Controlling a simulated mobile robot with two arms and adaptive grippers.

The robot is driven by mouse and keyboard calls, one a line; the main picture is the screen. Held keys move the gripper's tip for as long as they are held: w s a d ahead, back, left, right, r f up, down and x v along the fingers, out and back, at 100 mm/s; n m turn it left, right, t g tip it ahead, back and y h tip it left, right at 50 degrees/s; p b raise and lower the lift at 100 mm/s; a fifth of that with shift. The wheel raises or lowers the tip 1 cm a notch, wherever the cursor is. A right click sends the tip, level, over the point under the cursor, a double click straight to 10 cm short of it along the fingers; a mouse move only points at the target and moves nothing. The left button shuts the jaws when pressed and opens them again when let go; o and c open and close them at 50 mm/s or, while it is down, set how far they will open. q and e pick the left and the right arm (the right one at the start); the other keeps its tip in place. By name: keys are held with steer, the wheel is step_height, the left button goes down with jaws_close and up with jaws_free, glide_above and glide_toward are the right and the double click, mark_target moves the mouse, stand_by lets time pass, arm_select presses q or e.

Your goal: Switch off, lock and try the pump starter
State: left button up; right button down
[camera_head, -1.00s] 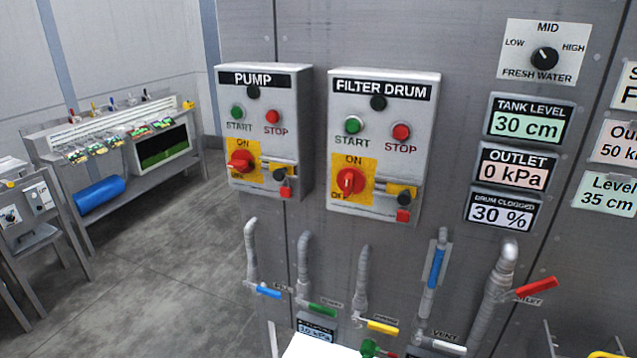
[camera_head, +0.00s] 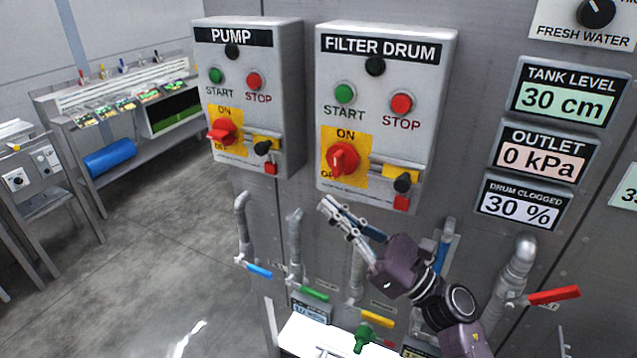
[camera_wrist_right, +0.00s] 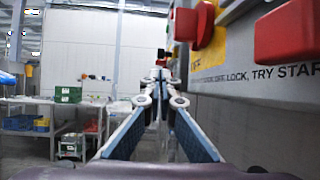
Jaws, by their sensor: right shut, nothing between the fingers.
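The grey PUMP starter box (camera_head: 248,95) hangs on the metal wall in the head view. It has a green START button (camera_head: 216,76), a red STOP button (camera_head: 254,81), and a red rotary switch (camera_head: 222,131) on a yellow ON/OFF plate. Beside the switch are a yellow hasp (camera_head: 266,142) with a black knob and a red block (camera_head: 271,168) below. My right gripper (camera_head: 338,214) is shut and empty, below the FILTER DRUM box and right of the pump box. In the right wrist view, its fingers (camera_wrist_right: 160,88) point past a red handle (camera_wrist_right: 186,24). My left gripper is not in view.
The similar FILTER DRUM box (camera_head: 385,115) is close above my right gripper. Pipes with coloured valve levers (camera_head: 258,271) run below. A white surface (camera_head: 300,338) lies at the bottom. Display panels (camera_head: 561,94) are at right. Open floor and a bench (camera_head: 70,160) lie left.

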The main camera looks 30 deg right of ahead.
steer(key=p, duration=0.6)
glide_toward(259, 155)
steer(key=w+r, duration=0.1)
steer(key=w+a+r, duration=0.1)
steer(key=w+r, duration=0.1)
steer(key=shift+w+a, duration=0.1)
steer(key=shift+a, duration=0.05)
steer(key=shift+p+x, duration=0.6)
steer(key=shift+x, duration=0.25)
steer(key=shift+w+f, duration=0.15)
steer(key=shift+f, duration=0.05)
steer(key=shift+a, duration=0.1)
steer(key=w+a+b, duration=0.2)
steer(key=w, duration=0.1)
steer(key=shift+a+r, duration=0.15)
steer(key=shift+a, duration=0.05)
